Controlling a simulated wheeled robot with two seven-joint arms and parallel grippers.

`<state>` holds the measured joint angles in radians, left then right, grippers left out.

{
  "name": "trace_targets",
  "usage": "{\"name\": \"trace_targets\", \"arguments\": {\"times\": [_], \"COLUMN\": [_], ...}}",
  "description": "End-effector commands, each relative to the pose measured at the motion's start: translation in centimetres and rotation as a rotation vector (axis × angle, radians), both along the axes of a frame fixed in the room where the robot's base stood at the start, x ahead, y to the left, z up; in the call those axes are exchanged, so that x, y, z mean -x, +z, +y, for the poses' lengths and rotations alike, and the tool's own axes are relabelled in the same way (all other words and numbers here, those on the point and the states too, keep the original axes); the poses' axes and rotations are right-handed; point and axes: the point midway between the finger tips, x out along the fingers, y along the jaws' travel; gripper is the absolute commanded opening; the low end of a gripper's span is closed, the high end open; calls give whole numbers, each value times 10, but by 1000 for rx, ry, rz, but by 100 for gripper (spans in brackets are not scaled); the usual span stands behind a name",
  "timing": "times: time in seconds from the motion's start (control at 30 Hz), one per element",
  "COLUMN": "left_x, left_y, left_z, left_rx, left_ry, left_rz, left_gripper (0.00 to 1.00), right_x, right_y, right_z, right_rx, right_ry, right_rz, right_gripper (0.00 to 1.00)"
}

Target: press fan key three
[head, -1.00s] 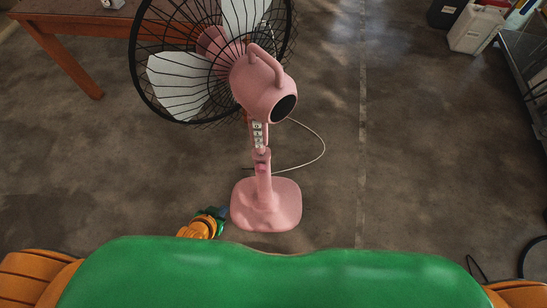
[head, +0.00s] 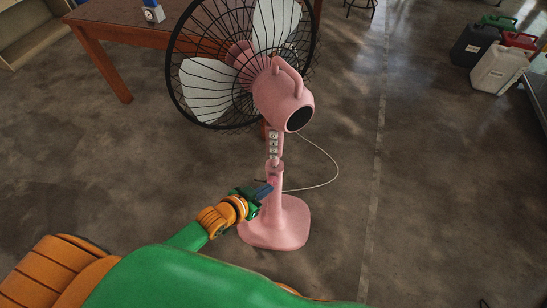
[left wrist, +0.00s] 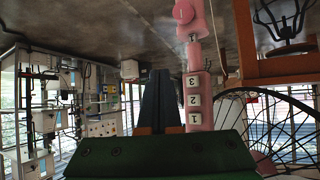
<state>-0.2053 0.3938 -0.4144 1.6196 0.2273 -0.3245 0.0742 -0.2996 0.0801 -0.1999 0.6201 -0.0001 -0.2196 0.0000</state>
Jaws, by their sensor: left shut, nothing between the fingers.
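The pink fan (head: 283,98) stands on the floor with a column of small white keys (head: 274,144) on its post. In the left wrist view the keys are numbered, and key three (left wrist: 193,81) is above key two (left wrist: 194,100) and key one (left wrist: 195,118). My left gripper (head: 267,189) is shut and empty, in front of the post and below the keys in the head view. Its dark fingertips (left wrist: 160,73) show left of key three in the left wrist view, apart from it in the picture. My right gripper is not in view.
The fan's wire cage (head: 243,65) spreads above and left of the post. A brown table (head: 120,32) stands behind at the left. A pale cable (head: 335,172) curls on the floor right of the post. Canisters (head: 497,70) stand far right. Open floor lies around the base.

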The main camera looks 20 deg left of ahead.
Motion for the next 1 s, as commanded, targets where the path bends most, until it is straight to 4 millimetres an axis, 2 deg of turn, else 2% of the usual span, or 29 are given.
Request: {"name": "trace_targets", "arguments": {"times": [0.03,0.3,0.5,0.67,1.0], "left_x": [-7,-47,-69,-76,-76], "left_y": [-4,-5,-3,-1,0], "left_z": [1,7,10,11,11], "left_rx": [-1,-1,-1,0,0], "left_ry": [0,0,0,0,0], "left_rz": [-5,-4,-2,1,1], "left_gripper": [0,0,0,0,0], "right_x": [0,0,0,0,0], "right_y": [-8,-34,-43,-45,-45], "right_z": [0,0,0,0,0], "right_rx": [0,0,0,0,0], "right_ry": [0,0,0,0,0], "right_rz": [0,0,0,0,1], "right_gripper": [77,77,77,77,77]}}
